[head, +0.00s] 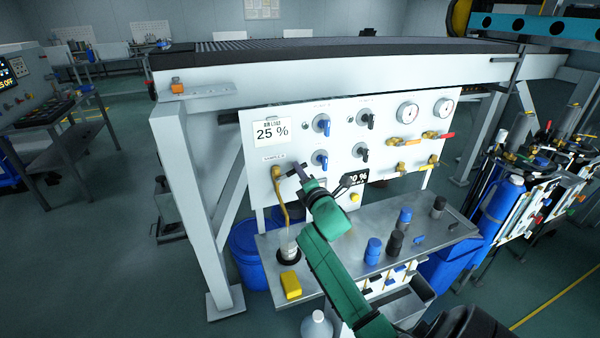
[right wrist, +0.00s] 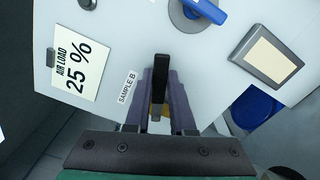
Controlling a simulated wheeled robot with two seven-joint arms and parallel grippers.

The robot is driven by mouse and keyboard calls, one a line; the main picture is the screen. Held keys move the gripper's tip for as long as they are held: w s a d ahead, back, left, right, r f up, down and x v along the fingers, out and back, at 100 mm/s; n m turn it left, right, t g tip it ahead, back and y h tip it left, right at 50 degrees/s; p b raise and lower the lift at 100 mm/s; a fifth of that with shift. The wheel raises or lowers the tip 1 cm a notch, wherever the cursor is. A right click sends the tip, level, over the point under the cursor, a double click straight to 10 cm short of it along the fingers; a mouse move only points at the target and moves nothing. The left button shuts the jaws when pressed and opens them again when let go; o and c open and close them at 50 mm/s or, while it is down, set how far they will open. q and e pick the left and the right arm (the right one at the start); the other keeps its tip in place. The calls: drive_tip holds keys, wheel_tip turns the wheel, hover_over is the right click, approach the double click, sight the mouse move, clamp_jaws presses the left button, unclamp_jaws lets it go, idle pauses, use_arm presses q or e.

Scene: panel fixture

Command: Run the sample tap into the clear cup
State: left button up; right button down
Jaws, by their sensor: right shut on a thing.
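The sample tap (head: 277,173) is a brass fitting low on the left of the white panel, with a curved brass pipe (head: 284,205) running down from it. A clear cup (head: 289,248) stands under the pipe on the left end of the metal shelf; I cannot make out any liquid in it. My right gripper (head: 298,172) is at the tap. In the right wrist view its two fingers (right wrist: 159,100) are shut around the tap's black lever (right wrist: 161,72), beside a "SAMPLE B" label (right wrist: 127,87). Some brass shows between the fingers. My left gripper is not in view.
The panel (head: 300,140) carries blue and black knobs, gauges and red- and yellow-handled valves. On the shelf (head: 345,225) are a yellow block (head: 291,285), blue containers (head: 373,250) and dark containers (head: 394,242). A blue bin (head: 248,255) stands below left. My right forearm crosses over the shelf.

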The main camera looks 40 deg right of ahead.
drive_tip(key=shift+f, duration=0.1)
idle(0.6)
drive_tip(key=m, duration=0.1)
drive_tip(key=f+m, duration=0.1)
drive_tip(key=m, duration=0.1)
drive_tip(key=f+m+b, duration=0.1)
drive_tip(key=shift+s+d+f+m, duration=0.1)
drive_tip(key=shift+d+f+m, duration=0.1)
drive_tip(key=shift+f+m, duration=0.1)
drive_tip(key=c, duration=0.8)
unclamp_jaws()
drive_tip(key=shift+o, duration=0.2)
